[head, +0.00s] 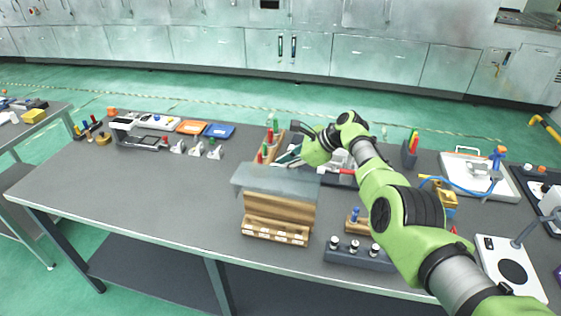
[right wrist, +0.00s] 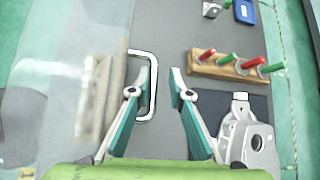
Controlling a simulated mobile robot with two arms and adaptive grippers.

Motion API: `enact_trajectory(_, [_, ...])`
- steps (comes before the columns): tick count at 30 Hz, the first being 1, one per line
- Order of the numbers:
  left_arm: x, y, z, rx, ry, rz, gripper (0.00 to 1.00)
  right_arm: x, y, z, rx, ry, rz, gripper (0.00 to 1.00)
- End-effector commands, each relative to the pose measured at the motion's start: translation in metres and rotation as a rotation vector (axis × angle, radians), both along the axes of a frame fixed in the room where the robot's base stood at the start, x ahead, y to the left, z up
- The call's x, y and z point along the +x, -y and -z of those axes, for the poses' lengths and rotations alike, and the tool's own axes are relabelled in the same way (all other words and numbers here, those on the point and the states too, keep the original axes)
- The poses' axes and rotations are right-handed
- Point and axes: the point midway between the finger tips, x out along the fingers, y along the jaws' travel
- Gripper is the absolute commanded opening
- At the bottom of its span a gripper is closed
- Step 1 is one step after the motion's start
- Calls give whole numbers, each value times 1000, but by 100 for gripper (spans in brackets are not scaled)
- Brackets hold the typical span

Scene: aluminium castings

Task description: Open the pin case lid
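The pin case (head: 275,217) is a stepped wooden box on the table, with several small labels along its front. Its translucent grey lid (head: 278,181) lies over the top and looks shut. In the right wrist view the lid (right wrist: 95,35) is at the left, and a white U-shaped handle (right wrist: 153,100) sticks out from its edge. My right gripper (head: 288,156) is behind the case in the head view. In its wrist view the right gripper (right wrist: 161,72) is open, its left finger overlapping the handle; contact cannot be told. My left gripper is not in view.
A wooden rack of red and green pegs (right wrist: 238,68) stands close to the right gripper, with a grey metal casting (right wrist: 250,140) nearby. A dark block with several pins (head: 360,254) is right of the case. The table's left front is clear.

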Motion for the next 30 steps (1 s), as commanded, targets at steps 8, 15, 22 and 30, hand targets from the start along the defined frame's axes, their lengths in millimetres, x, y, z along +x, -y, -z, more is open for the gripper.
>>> enact_trajectory(8, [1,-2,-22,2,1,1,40,5,23,-24,-6,17,15,14])
enact_trajectory(15, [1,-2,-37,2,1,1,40,6,36,-41,-4,26,16,14])
enact_trajectory(22, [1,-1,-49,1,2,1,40,2,45,-48,-2,16,12,14])
enact_trajectory(30, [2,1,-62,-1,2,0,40,0,56,-59,0,13,7,14])
